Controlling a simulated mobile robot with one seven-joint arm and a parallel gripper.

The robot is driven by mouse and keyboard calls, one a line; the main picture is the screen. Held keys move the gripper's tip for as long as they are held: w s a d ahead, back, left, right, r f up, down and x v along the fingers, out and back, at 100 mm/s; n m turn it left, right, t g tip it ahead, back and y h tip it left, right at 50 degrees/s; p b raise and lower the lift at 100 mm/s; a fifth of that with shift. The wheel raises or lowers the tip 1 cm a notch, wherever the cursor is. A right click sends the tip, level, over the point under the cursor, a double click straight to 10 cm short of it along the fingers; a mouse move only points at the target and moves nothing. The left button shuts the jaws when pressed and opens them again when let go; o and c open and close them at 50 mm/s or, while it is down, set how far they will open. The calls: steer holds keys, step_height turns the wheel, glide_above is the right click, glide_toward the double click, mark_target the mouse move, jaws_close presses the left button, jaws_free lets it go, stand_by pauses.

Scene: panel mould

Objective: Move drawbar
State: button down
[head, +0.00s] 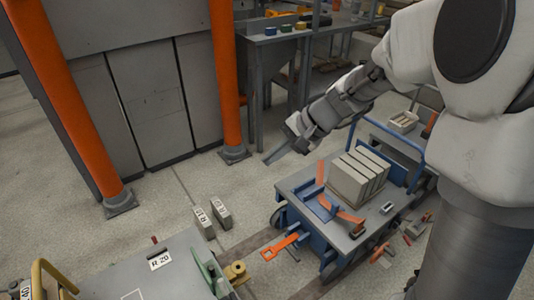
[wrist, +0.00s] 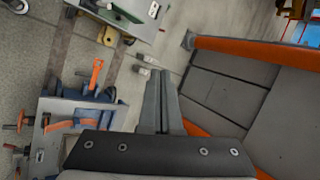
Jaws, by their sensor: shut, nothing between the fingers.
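The drawbar (head: 282,246) is an orange bar at the front end of the blue cart, slanting down and left toward the floor. It also shows in the wrist view (wrist: 96,74), left of my fingers. The cart (head: 292,190) has a grey deck and blue frame. My gripper (head: 268,162) is shut and empty, in the air behind and left of the cart's deck, well apart from the drawbar. Its two long grey fingers lie together in the wrist view (wrist: 160,74).
Grey blocks (head: 358,173) and orange clamps (head: 345,214) sit on the deck. A second grey cart (head: 160,270) stands at front left, with a yellow coupling part (head: 236,272) facing the drawbar. Two labelled blocks (head: 212,217) stand on the floor. Orange posts (head: 226,80) rise behind.

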steer(key=w+f+m+t+y+b, duration=0.1)
steer(key=w+f+m+b, duration=0.3)
steer(key=f, duration=0.8)
steer(key=w+f+m+t+y+b, duration=0.1)
steer(key=w+f+m, duration=0.45)
steer(key=f, duration=0.75)
steer(key=w+f+m+t+y+b, duration=0.1)
steer(key=w+f+m+b, duration=0.15)
steer(key=w+f, duration=0.65)
steer(key=s+d+f+m+t+h+b, duration=0.15)
steer(key=s+f+m, duration=0.25)
steer(key=f, duration=1)
steer(key=s+d+f+m+h+b, duration=0.1)
steer(key=s+d+f+m+b, duration=0.2)
steer(key=f, duration=1.1)
steer(key=s+d+f+m+t+h+b, duration=0.15)
steer(key=s+f+m, duration=0.3)
steer(key=f, duration=0.95)
steer(key=s+a+b+x, duration=0.1)
steer(key=b+x, duration=0.6)
steer(key=x, duration=0.3)
steer(key=shift+n, duration=0.35)
steer(key=shift+w+d+r+p, duration=0.1)
steer(key=shift+r+p, duration=0.1)
steer(key=shift+r, duration=0.85)
steer(key=shift+w+d+r+p, duration=0.1)
steer(key=shift+r+p, duration=0.05)
steer(key=shift+r, duration=0.9)
